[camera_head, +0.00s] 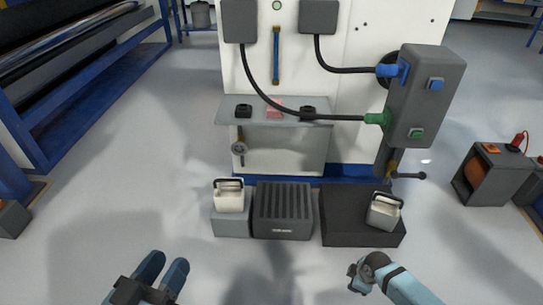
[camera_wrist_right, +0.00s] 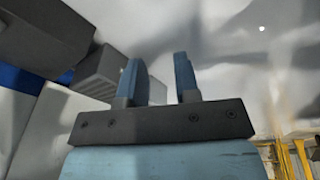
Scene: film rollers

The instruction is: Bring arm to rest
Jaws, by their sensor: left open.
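My left gripper (camera_head: 166,261) is at the bottom left of the head view, low in front of the machine. Its two blue fingers are apart with nothing between them. My right gripper (camera_head: 362,272) is at the bottom right of the head view, in front of the black box. The right wrist view shows its two blue fingers (camera_wrist_right: 158,62) apart, with an empty gap between them. Neither gripper touches anything that I can see.
A white machine (camera_head: 350,135) with a grey shelf (camera_head: 232,108) stands ahead. At its foot are a ribbed dark box (camera_head: 284,212), a black box (camera_head: 340,220) and two pale handled containers (camera_head: 229,198) (camera_head: 384,212). A blue rack (camera_head: 95,100) is at left. Grey floor (camera_head: 110,210) between is clear.

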